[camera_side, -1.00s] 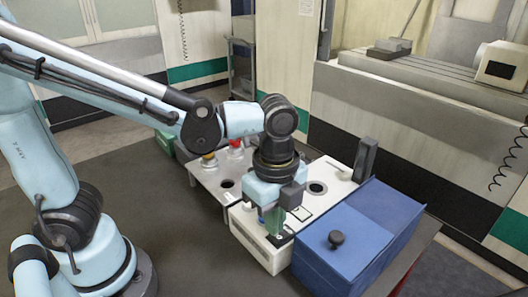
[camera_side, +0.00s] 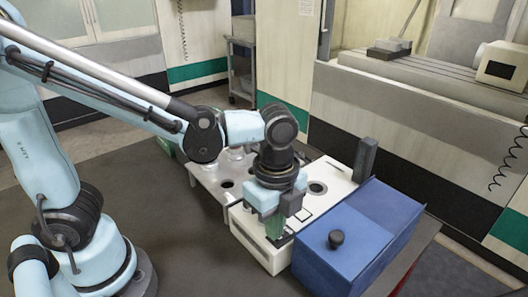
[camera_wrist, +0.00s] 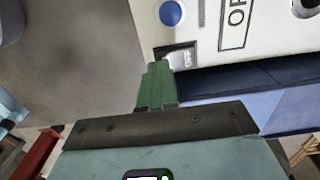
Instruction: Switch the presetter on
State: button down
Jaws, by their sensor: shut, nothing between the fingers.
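The presetter (camera_side: 256,244) is a white box on the dark table, with a dark upright column (camera_side: 365,158) at its back. My gripper (camera_side: 278,232) points down at the presetter's front part. In the wrist view its green fingers (camera_wrist: 158,66) are shut and empty, with tips at the switch's edge. I cannot tell whether they touch it. The fingers cover part of the switch.
A blue box (camera_side: 365,240) with a black knob (camera_side: 336,239) stands close on the right of the presetter. A grey plate with holes (camera_side: 207,178) lies behind on the left. The table (camera_side: 190,255) is clear in front, left of the presetter.

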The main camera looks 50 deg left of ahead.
jog(key=shift+f, duration=0.5)
jog(key=shift+r, duration=3.55)
